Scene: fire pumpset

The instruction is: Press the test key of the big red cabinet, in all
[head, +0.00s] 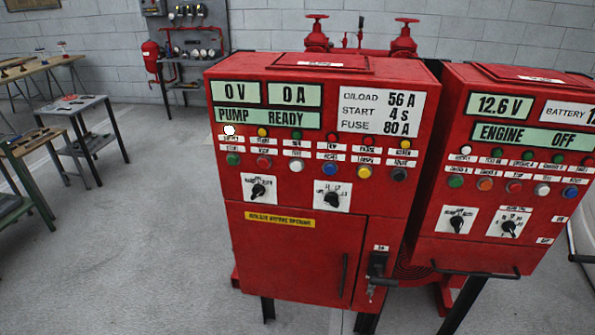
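The big red cabinet (290,205) stands upright in the middle of the head view, facing me. Its displays read 0 V, 0 A and PUMP READY (267,118). Below is a row of small lamps, the leftmost a bright white lamp (229,130). Under the lamps is a row of keys: green (232,159), red (263,162), white (296,165), blue (330,168), yellow (366,171) and dark (399,174). Their labels are too small to read, so I cannot tell which is the test key. Neither gripper is in view.
A smaller red cabinet (490,190), reading ENGINE OFF, stands close on the right. Two rotary switches (258,188) and a shut lower door (290,258) are below the keys. Small tables (75,104) stand at the left. The grey floor (150,240) left of the cabinet is clear.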

